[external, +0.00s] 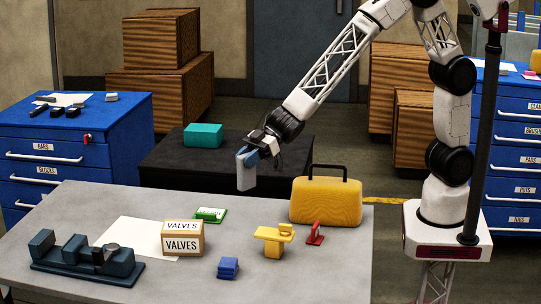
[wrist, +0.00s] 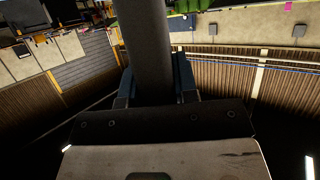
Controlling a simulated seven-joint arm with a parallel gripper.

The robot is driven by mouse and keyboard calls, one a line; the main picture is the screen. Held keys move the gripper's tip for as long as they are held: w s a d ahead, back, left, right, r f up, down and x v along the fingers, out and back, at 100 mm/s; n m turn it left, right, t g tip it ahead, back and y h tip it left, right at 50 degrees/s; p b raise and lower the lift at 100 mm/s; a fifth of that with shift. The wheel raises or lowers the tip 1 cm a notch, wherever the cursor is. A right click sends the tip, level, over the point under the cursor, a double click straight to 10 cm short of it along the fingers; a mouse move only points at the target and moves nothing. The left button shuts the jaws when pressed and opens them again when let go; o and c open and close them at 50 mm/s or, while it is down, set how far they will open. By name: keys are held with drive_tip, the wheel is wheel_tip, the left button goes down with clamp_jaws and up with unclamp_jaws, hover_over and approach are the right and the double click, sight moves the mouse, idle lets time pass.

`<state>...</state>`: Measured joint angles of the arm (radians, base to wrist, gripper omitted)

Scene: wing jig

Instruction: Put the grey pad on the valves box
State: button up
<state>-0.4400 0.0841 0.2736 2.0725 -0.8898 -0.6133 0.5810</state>
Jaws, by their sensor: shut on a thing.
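My gripper (external: 249,156) is shut on the grey pad (external: 246,176), a light grey upright block hanging below the fingers. It is held in the air above the back of the grey table, apart from everything below. In the wrist view the pad (wrist: 146,40) is a dark bar between my gripper's blue fingers (wrist: 154,84). The valves box (external: 183,241) is a tan and white carton marked VALVES, standing on the table to the left of and nearer than my gripper. Its top looks clear. The wrist view does not show the box.
A green item (external: 210,215) lies just behind the box. A dark vise (external: 85,262) and white paper (external: 135,239) are to its left. A blue block (external: 228,268), yellow part (external: 272,240), red item (external: 315,234) and yellow case (external: 325,203) stand to its right.

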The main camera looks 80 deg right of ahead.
drive_tip(key=w+d+r+m+t+h, duration=0.15)
drive_tip(key=w+d+m+h, duration=0.35)
drive_tip(key=d, duration=0.8)
drive_tip(key=w+d+r+m+t+h, duration=0.15)
drive_tip(key=w+d, duration=0.55)
drive_tip(key=d, duration=0.7)
drive_tip(key=w+d+r+m+t+h, duration=0.1)
drive_tip(key=w+d+m+t+h, duration=0.4)
drive_tip(key=d, duration=0.8)
drive_tip(key=a+n+g+y, duration=0.6)
drive_tip(key=a+n+y, duration=0.4)
drive_tip(key=a, duration=1.8)
drive_tip(key=s+a+f+n+g+y, duration=0.2)
drive_tip(key=s+a+f+n+g, duration=0.1)
drive_tip(key=s+a, duration=0.4)
drive_tip(key=s+a+f+n+g+y, duration=0.2)
drive_tip(key=s+a+n+g, duration=0.3)
drive_tip(key=a, duration=0.5)
drive_tip(key=shift+s+f+n+g, duration=0.35)
drive_tip(key=shift+s+f+g, duration=0.15)
drive_tip(key=shift+s+g, duration=0.4)
drive_tip(key=shift+a, duration=0.1)
drive_tip(key=w+a+f, duration=0.1)
drive_tip(key=w+a, duration=0.7)
drive_tip(key=w, duration=0.5)
drive_tip(key=shift+w+a+f, duration=0.25)
drive_tip(key=shift+w, duration=0.05)
